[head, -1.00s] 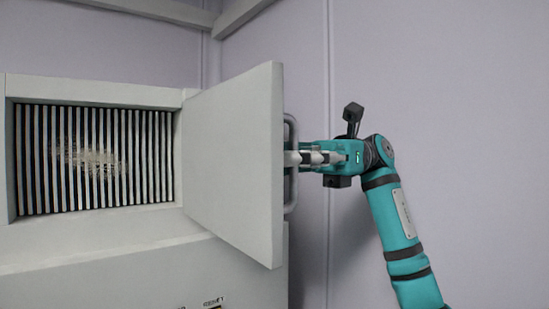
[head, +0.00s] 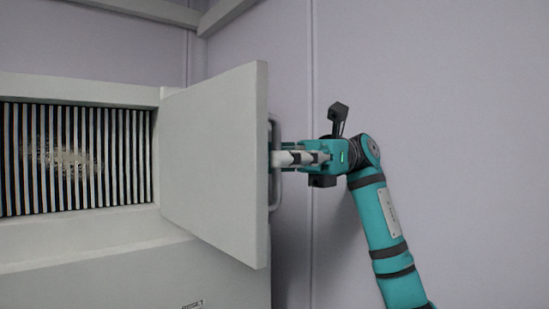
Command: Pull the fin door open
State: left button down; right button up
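The fin door (head: 213,165) is a flat pale grey panel, standing swung open from the right side of the cabinet opening. Its grey bar handle (head: 275,190) is on the far face, showing past the door's right edge. My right gripper (head: 284,158) is at the handle, with its fingers reaching to the bar from the right. The fingertips are partly hidden at the handle, and they look closed around the bar. The fins (head: 110,155) stand exposed in the opening, with a pale dusty patch on them. My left gripper is not in view.
The pale grey cabinet (head: 120,270) fills the lower left below the opening. A plain lilac wall (head: 440,100) is behind my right arm, with free room to the right of it. A grey beam (head: 150,10) runs along the top left.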

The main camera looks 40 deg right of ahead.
notch_tip(320, 180, up, 10)
dwell(0.7)
dwell(0.4)
